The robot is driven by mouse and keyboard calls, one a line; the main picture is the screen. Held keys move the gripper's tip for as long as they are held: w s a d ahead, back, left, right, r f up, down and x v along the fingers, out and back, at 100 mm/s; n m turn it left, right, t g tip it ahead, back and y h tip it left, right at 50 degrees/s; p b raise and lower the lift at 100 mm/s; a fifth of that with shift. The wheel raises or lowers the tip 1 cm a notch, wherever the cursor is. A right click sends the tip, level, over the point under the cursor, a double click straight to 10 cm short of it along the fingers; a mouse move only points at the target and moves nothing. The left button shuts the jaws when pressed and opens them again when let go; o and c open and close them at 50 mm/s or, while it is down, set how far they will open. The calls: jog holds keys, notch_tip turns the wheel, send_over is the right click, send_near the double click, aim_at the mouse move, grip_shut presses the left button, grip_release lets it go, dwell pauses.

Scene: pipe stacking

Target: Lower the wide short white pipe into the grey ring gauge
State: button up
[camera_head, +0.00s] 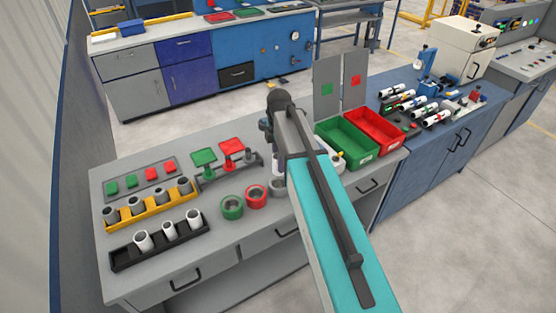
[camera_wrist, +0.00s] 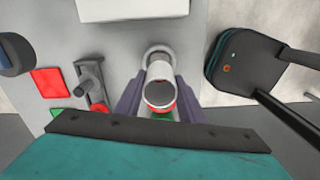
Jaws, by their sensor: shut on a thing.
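A white pipe (camera_wrist: 160,72) shows in the wrist view with its dark round opening facing the camera. My gripper (camera_wrist: 160,100) is shut on it, a finger on each side. The grey ring gauge (camera_wrist: 148,53) shows just beyond the pipe, partly covered by it; whether the pipe's lower end is above or inside the ring is not clear. In the head view the grey ring (camera_head: 276,187) stands beside the red ring (camera_head: 256,197), left of my arm. My arm hides most of the gripper and pipe there.
A green ring (camera_head: 231,208) stands left of the red one. A black tray (camera_head: 123,258) holds white pipes and a yellow tray (camera_head: 154,210) holds grey pieces. Green (camera_head: 343,146) and red (camera_head: 374,128) bins stand to the right. The bench front is clear.

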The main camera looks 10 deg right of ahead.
jog(key=shift+f+b, duration=1.65)
jog(key=shift+f, duration=1.6)
jog(key=shift+f, duration=0.6)
jog(key=o, duration=1.1)
jog(key=shift+r+b, duration=0.1)
jog(key=shift+b, duration=0.2)
jog(key=shift+r+b, duration=1.75)
jog(key=shift+r, duration=5.05)
